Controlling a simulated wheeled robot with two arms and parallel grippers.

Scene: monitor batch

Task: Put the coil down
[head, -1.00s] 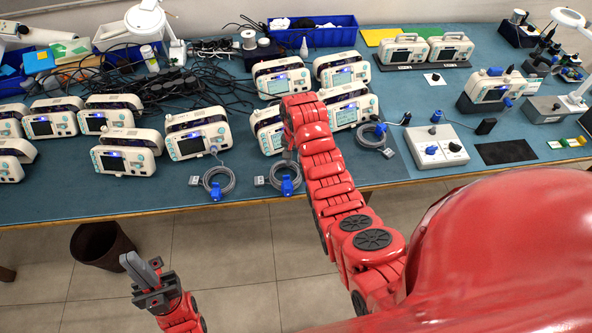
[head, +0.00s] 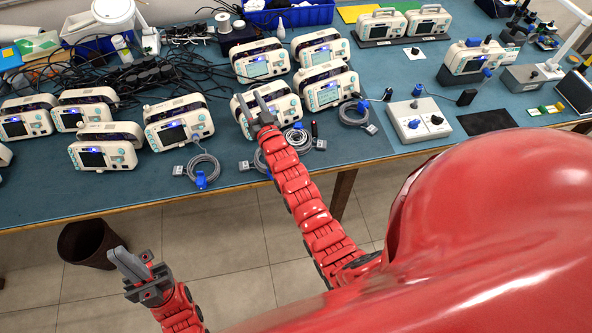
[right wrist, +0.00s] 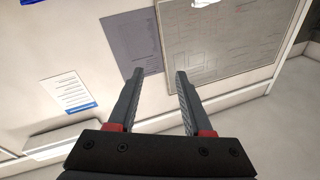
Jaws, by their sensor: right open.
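Several grey cable coils lie along the table's front edge, in front of the monitors. One coil (head: 203,172) with a blue connector is left of my right arm. Another coil (head: 262,162) is partly hidden behind that arm. A third coil (head: 298,140) shows just right of the arm, and one more coil (head: 355,113) lies further right. My right gripper (head: 254,104) is open in front of a monitor, apart from the coils. The right wrist view shows its jaws (right wrist: 160,90) spread and empty, facing the wall. My left gripper (head: 130,262) is low in front of the table, its finger gap unclear.
Several white monitors (head: 180,122) stand behind the coils on the blue table (head: 150,190). A control box (head: 418,120) and a black mat (head: 486,122) are at right. Black cables (head: 150,80) are tangled at the back left. A bin (head: 85,243) stands on the floor.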

